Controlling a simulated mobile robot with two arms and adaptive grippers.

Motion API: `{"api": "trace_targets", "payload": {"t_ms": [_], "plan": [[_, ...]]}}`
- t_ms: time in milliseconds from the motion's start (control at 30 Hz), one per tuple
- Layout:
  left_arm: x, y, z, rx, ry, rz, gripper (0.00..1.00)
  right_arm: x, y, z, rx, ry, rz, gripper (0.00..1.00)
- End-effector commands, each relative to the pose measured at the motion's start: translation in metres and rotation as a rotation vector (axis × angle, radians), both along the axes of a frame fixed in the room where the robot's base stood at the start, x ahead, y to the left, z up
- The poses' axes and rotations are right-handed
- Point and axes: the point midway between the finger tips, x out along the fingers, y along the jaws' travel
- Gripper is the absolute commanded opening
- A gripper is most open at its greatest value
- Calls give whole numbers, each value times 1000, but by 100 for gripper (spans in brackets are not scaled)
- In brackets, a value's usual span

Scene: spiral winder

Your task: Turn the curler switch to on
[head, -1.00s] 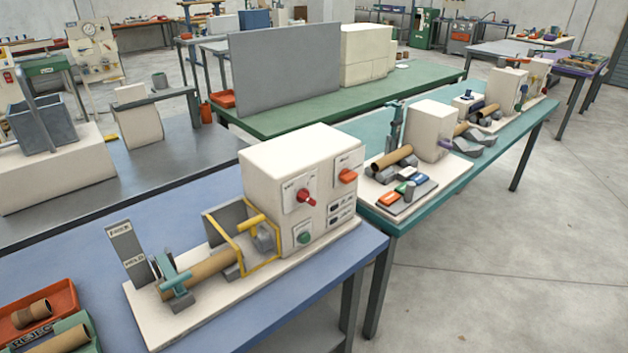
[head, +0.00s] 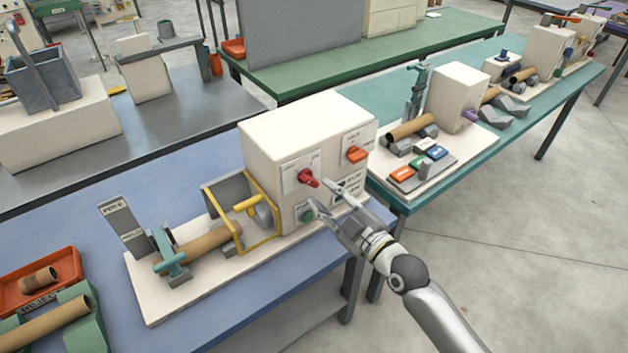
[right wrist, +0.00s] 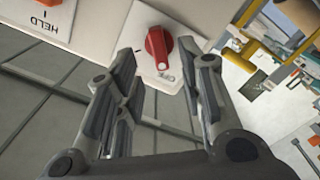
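A red rotary knob (head: 308,178) sits on a white plate on the front of the cream machine box (head: 300,128). Its label is too small to read, so I cannot tell for sure that it is the curler switch. My right gripper (head: 323,195) is open and empty in front of the panel, just below and right of the knob. In the right wrist view the red knob (right wrist: 158,46) shows beyond the gap between the two spread fingers (right wrist: 166,75), with no visible contact. My left gripper is not in view.
An orange switch (head: 357,154) sits right of the knob; its plate reads HELD in the right wrist view. A green button (head: 307,215) is below the knob, close to a finger. A yellow guard frame (head: 241,243) and cardboard tube (head: 205,243) are at left.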

Motion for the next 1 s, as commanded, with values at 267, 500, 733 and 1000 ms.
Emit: {"api": "trace_targets", "payload": {"t_ms": [267, 500, 733, 1000], "plan": [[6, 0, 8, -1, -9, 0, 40, 34, 24, 1, 1, 1, 0, 36], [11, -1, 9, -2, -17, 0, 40, 43, 30, 0, 0, 0, -1, 36], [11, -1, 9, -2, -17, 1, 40, 43, 31, 0, 0, 0, -1, 36], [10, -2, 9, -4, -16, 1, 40, 43, 30, 0, 0, 0, -1, 1]]}}
